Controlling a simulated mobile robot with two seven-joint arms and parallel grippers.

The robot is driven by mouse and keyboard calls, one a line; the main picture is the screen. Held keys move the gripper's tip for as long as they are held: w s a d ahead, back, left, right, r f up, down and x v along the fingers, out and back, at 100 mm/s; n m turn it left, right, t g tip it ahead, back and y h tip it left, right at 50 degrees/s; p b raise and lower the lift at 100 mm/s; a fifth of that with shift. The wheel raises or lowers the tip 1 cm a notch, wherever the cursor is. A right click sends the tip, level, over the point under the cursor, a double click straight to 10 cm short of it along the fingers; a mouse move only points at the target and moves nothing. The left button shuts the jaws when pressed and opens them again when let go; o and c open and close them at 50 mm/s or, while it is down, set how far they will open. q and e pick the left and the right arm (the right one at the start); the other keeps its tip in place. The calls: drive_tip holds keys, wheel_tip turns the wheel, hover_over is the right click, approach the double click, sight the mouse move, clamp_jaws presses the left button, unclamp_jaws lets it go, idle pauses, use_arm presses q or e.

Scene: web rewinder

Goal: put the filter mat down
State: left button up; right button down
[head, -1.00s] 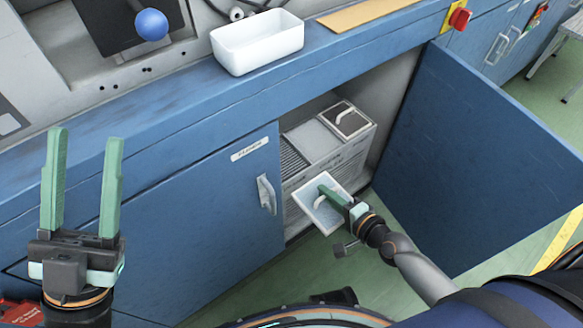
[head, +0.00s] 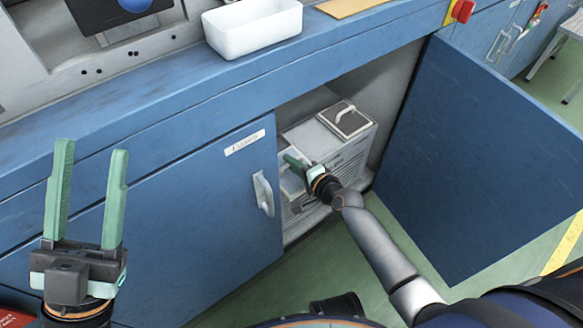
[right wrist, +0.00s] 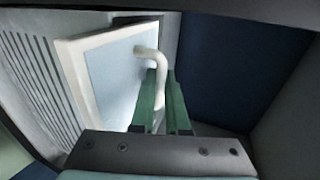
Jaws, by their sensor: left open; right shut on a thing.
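The filter mat is a pale blue panel with a white frame and a white curved handle. In the right wrist view the filter mat (right wrist: 112,75) stands tilted beside a slatted grey surface. My right gripper (right wrist: 160,100) is shut on its handle (right wrist: 150,58). In the head view my right gripper (head: 297,165) is inside the open cabinet, at the front left of the grey filter box (head: 345,160), and the arm hides most of the mat. I cannot tell whether the mat touches the box. My left gripper (head: 90,175) is open and empty, in front of the closed blue door.
An open blue door (head: 480,160) stands to the right of the cabinet opening. The closed door (head: 190,220) with a grey handle (head: 263,193) is on the left. A white bin (head: 253,27) stands on the ledge above.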

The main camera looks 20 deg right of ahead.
drive_tip(key=shift+f, duration=0.1)
drive_tip(key=shift+f, duration=0.1)
drive_tip(key=c, duration=0.9)
unclamp_jaws()
